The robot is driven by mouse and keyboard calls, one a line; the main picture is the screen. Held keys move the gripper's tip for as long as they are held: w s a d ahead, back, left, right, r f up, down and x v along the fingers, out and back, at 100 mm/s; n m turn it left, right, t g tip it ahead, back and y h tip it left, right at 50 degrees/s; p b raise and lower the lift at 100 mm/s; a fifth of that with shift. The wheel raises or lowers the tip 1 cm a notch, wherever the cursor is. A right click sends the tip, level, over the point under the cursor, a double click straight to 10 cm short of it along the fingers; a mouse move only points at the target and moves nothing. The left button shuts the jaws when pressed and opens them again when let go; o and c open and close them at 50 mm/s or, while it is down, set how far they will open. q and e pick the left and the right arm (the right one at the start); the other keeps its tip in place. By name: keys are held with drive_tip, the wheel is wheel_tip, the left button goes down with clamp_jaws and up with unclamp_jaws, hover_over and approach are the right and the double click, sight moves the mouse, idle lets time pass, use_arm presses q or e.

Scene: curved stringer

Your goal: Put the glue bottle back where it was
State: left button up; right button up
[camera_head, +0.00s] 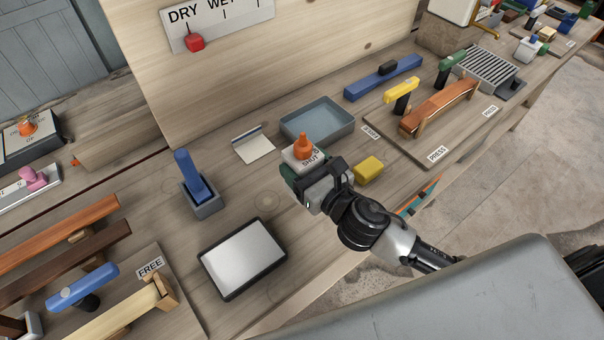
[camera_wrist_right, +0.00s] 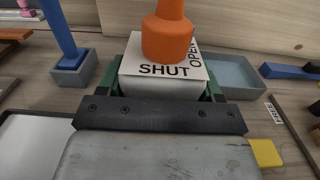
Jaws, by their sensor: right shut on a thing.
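The glue bottle (camera_head: 302,151) is a white, squarish body with an orange nozzle and the words SHUT and OPEN on its top. In the head view it is upright near the middle of the bench. My right gripper (camera_head: 303,176) is shut on its body from the front; its green-edged fingers flank the bottle in the right wrist view (camera_wrist_right: 162,80). The gripper hides the bottle's lower part, so I cannot tell whether it touches the bench. My left gripper is not in view.
A grey-blue tray (camera_head: 318,118) stands just behind the bottle and a yellow block (camera_head: 369,169) to its right. A dark-rimmed plate (camera_head: 242,258) and a blue tool in a grey holder (camera_head: 204,205) are to the left.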

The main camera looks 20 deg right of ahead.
drive_tip(key=shift+w+a+f, duration=0.15)
wheel_tip(320, 180, down, 4)
drive_tip(key=shift+r+b, duration=0.25)
drive_tip(key=shift+b, duration=0.4)
drive_tip(key=shift+f, duration=0.15)
drive_tip(key=shift+f, duration=0.15)
drive_tip(key=o, duration=1.2)
